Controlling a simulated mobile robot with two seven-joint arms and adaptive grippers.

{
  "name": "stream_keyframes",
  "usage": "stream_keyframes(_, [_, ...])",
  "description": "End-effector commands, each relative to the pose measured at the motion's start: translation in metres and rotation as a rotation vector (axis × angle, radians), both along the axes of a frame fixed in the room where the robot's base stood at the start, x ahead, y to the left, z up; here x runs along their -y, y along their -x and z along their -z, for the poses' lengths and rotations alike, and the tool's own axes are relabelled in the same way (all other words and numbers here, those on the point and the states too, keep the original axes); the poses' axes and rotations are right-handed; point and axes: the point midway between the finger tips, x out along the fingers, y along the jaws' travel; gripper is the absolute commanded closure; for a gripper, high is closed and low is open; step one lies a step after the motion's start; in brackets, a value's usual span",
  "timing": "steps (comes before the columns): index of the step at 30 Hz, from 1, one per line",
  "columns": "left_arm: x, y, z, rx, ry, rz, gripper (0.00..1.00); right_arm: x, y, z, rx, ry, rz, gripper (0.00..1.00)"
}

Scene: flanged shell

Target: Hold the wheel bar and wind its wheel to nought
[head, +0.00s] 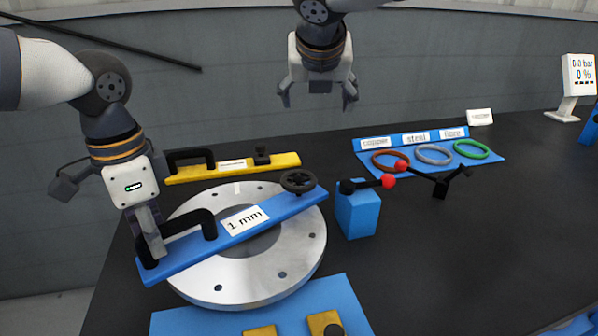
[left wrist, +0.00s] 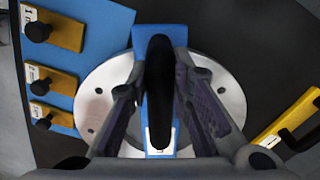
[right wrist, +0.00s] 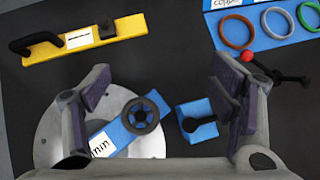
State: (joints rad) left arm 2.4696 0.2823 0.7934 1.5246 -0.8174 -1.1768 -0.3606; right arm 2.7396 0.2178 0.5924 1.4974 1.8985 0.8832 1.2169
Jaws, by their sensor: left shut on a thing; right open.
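The blue wheel bar (head: 180,258), labelled "1 mm", lies across the round grey flanged shell (head: 318,250). It has a black handle (head: 205,217) at its left end and a black hand wheel (head: 298,181) at its right end. My left gripper (head: 152,235) is shut on the black handle, which also shows between its fingers in the left wrist view (left wrist: 160,85). My right gripper (head: 317,98) is open and empty, well above the bench. In the right wrist view the wheel (right wrist: 141,115) shows between and below its open fingers (right wrist: 158,95).
A yellow bar (head: 280,161) with a handle and knob lies behind the shell. A blue block (head: 358,212) with a red-tipped lever stands right of the wheel. A blue board (head: 488,160) holds three rings. A gauge display (head: 578,75) stands far right.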

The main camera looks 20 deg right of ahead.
Motion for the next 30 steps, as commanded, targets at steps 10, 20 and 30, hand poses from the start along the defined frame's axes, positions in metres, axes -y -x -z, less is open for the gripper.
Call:
stream_keyframes(10, [0.0, 0.0, 0.001, -0.001, -0.001, -0.001, 1.0, -0.055, 0.072, 0.032, -0.324, -0.119, 0.035, 0.22])
stream_keyframes(20, [0.0, 0.0, 0.001, -0.001, -0.001, -0.001, 1.0, -0.045, 0.042, 0.106, -0.318, -0.118, 0.037, 0.22])
stream_keyframes(30, [0.0, 0.0, 0.001, 0.0, -0.001, 0.0, 1.0, -0.042, 0.032, 0.128, -0.314, -0.119, 0.037, 0.22])
